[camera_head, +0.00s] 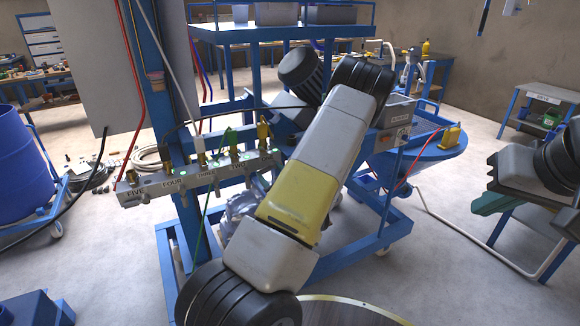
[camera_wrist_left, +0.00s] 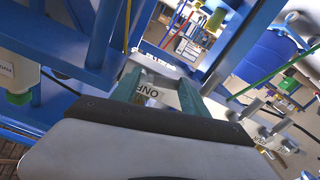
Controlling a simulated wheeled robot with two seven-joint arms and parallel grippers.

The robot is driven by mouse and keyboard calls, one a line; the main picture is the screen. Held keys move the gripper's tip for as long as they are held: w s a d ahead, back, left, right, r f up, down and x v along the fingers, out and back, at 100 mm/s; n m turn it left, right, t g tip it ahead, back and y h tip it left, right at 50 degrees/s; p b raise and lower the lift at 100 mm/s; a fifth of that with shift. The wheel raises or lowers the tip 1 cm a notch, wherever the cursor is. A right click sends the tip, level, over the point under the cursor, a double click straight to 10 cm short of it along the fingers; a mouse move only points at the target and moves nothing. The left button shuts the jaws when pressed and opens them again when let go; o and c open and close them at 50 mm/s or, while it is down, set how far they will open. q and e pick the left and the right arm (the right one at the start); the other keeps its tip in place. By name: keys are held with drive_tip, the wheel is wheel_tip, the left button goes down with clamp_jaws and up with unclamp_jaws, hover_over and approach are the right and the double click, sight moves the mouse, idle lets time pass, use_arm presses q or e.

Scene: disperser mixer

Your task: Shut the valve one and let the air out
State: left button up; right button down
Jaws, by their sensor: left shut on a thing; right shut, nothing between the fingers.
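The grey valve manifold (camera_head: 157,188) stands on a blue frame in the head view, with labels FIVE, FOUR and THREE readable. Its right end is hidden behind my left arm. In the left wrist view, the label ONE (camera_wrist_left: 152,89) shows on a grey part between the green fingers of my left gripper (camera_wrist_left: 160,82). The gripper is shut on valve one there; how the handle is turned cannot be told. My left gripper is hidden in the head view. My right gripper (camera_head: 490,203), with green fingers, is shut and empty at the far right, away from the manifold.
A blue drum (camera_head: 22,165) stands at the left. A red hose (camera_head: 127,90) and other hoses hang around the manifold. Open floor lies at the right centre.

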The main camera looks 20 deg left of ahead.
use_arm(q)
drive_tip(key=shift+r+m, duration=0.2)
drive_tip(key=shift+m, duration=0.6)
drive_tip(key=shift+r+m, duration=0.2)
drive_tip(key=shift+m, duration=0.6)
drive_tip(key=o, duration=1.4)
drive_tip(key=v, duration=0.8)
